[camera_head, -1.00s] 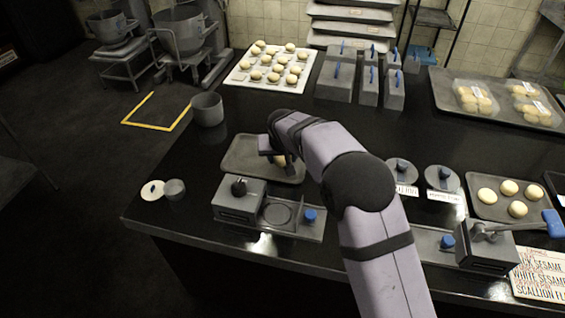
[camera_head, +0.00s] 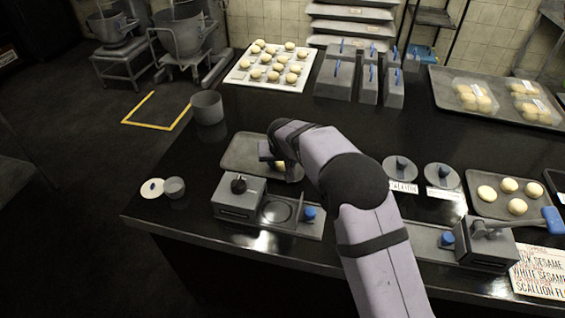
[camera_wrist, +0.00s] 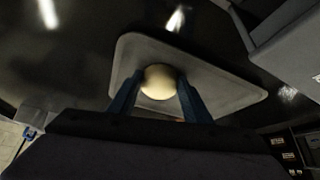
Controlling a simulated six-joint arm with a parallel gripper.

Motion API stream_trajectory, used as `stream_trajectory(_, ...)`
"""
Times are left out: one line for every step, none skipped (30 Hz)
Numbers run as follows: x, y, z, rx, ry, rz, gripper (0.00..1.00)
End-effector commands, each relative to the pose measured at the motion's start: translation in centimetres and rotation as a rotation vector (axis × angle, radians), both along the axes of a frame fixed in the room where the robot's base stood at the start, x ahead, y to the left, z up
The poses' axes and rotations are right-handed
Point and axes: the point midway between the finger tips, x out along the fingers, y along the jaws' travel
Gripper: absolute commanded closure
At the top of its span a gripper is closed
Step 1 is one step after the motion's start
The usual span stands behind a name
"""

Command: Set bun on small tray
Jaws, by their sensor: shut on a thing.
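My gripper (camera_wrist: 158,92) is shut on a pale round bun (camera_wrist: 158,82), with one blue-grey finger on each side of it. In the wrist view the bun is over the small grey tray (camera_wrist: 215,85); I cannot tell whether it touches the tray. In the head view the small tray (camera_head: 238,155) lies on the black counter behind the grey press block. The bun (camera_head: 280,166) shows there only in part, over the right half of the tray, because my gripper and arm cover much of it.
A grey press block (camera_head: 240,195) stands in front of the tray, and a grey pot (camera_head: 208,107) behind it to the left. A white tray of several buns (camera_head: 270,68) lies farther back. Another small tray with buns (camera_head: 490,205) is at right.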

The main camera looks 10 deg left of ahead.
Motion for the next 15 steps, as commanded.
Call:
stream_trajectory(-0.44, -0.26, -1.10, -0.011, 0.016, 0.000, 0.82)
stream_trajectory(-0.45, -0.28, -1.12, -0.011, 0.017, 0.000, 0.82)
stream_trajectory(-0.51, -0.32, -1.23, -0.014, 0.020, 0.000, 0.53)
stream_trajectory(-0.53, -0.32, -1.28, -0.014, 0.021, 0.000, 0.46)
stream_trajectory(-0.55, -0.33, -1.30, -0.014, 0.021, 0.000, 0.39)
stream_trajectory(-0.59, -0.33, -1.33, -0.014, 0.022, 0.000, 0.37)
stream_trajectory(-0.61, -0.32, -1.34, -0.014, 0.023, 0.000, 0.37)
stream_trajectory(-0.62, -0.30, -1.35, -0.014, 0.023, 0.000, 0.37)
stream_trajectory(-0.64, -0.30, -1.36, -0.015, 0.023, 0.001, 0.37)
stream_trajectory(-0.65, -0.29, -1.37, -0.015, 0.024, 0.001, 0.37)
stream_trajectory(-0.66, -0.27, -1.38, -0.015, 0.024, 0.001, 0.37)
stream_trajectory(-0.67, -0.26, -1.38, -0.015, 0.024, 0.001, 0.37)
stream_trajectory(-0.68, -0.26, -1.39, -0.016, 0.024, 0.002, 0.37)
stream_trajectory(-0.69, -0.25, -1.39, -0.016, 0.024, 0.002, 0.37)
stream_trajectory(-0.71, -0.23, -1.40, -0.016, 0.024, 0.002, 0.37)
